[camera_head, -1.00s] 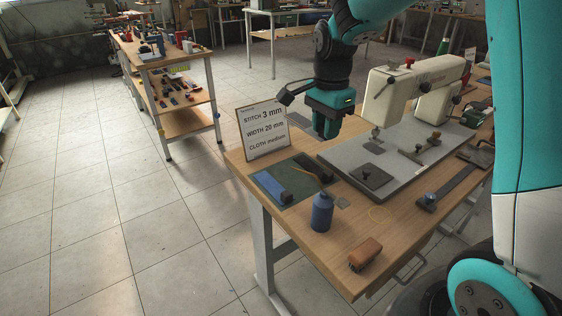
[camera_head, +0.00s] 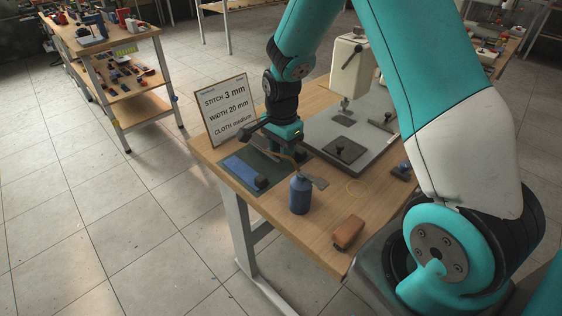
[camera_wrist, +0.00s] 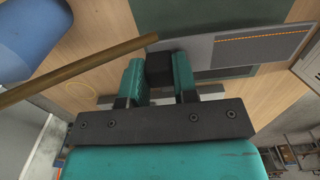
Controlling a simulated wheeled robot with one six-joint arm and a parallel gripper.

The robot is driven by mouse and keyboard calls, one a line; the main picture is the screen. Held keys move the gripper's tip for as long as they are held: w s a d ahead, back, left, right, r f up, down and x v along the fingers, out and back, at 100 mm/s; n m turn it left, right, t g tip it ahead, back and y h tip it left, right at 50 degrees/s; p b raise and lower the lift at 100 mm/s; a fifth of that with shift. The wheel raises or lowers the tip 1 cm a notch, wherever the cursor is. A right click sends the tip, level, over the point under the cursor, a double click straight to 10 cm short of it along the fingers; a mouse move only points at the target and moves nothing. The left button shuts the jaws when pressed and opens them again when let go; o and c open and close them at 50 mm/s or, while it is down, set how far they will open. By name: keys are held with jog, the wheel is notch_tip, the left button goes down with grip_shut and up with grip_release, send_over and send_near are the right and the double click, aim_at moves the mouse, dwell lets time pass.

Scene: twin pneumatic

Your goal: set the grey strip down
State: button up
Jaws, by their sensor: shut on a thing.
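In the wrist view, my gripper (camera_wrist: 158,88) is shut on the black block (camera_wrist: 159,68) at one end of the grey strip (camera_wrist: 228,53). The strip reaches right from the jaws and bears a line of orange stitching. It lies over the dark green mat (camera_wrist: 240,73); whether it touches the mat I cannot tell. In the head view, my gripper (camera_head: 287,147) is low over the back right of the mat (camera_head: 238,150) and largely hides the strip. A blue strip (camera_head: 240,168) with a black block (camera_head: 261,182) lies on the mat's left part.
A blue bottle (camera_head: 300,194) stands in front of my gripper. A brown stick (camera_wrist: 80,75) runs close to the jaws. A lettered sign (camera_head: 226,110) stands behind the mat. A sewing machine (camera_head: 351,68) is to the right, and a brown block (camera_head: 347,232) lies near the front edge.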

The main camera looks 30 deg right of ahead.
aim_at(282, 171)
jog(key=shift+f, duration=2.2)
jog(key=shift+f, duration=0.2)
jog(key=o, duration=0.9)
jog(key=shift+r, duration=0.15)
